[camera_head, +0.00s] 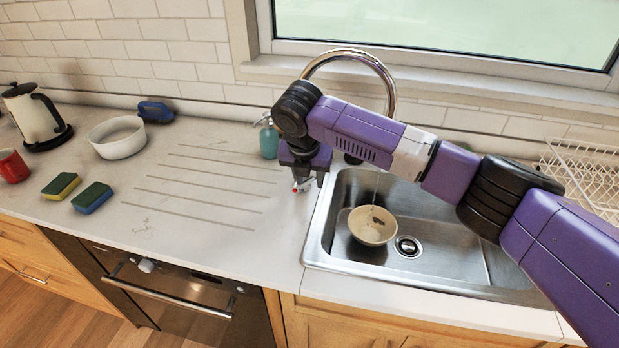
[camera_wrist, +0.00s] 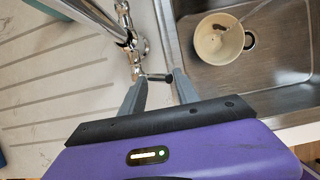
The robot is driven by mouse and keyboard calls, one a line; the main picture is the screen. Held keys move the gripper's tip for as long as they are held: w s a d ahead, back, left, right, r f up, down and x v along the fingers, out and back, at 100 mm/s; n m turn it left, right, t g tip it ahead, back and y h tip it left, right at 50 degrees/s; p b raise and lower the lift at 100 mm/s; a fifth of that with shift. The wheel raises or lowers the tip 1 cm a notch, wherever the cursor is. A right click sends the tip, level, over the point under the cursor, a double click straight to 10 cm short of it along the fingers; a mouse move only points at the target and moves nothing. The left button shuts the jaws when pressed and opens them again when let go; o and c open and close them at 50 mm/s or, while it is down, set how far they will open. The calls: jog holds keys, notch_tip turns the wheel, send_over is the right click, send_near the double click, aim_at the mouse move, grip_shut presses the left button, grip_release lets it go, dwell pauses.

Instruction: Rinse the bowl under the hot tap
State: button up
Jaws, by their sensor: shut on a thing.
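The cream bowl (camera_head: 372,226) rests in the left part of the steel sink, and a brown patch shows inside it. It also shows in the wrist view (camera_wrist: 219,38). A thin stream of water (camera_head: 375,187) runs from the chrome tap (camera_head: 350,53) down to the bowl. My gripper (camera_head: 304,181) is at the left edge of the sink, pointing down beside the tap's base. In the wrist view my gripper (camera_wrist: 157,78) has its fingers around a small tap handle (camera_wrist: 155,77) with a dark end, and is shut on it.
The sink (camera_head: 445,262) has a drain right of the bowl. A teal soap bottle (camera_head: 268,140) stands behind my gripper. A white dish (camera_head: 117,138), sponges (camera_head: 92,197), a kettle (camera_head: 33,115) and a red mug (camera_head: 10,166) are at left. A dish rack (camera_head: 585,165) is at right.

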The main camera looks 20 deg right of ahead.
dwell(0.6)
jog(key=w+a+r+p, duration=0.2)
jog(key=a+r+p, duration=0.1)
jog(key=r+p, duration=0.4)
notch_tip(320, 180, up, 3)
jog(key=shift+w+a+f+p, duration=0.2)
jog(key=shift+w+a+p, duration=0.05)
jog(key=shift+w+p, duration=0.1)
dwell(0.9)
dwell(0.4)
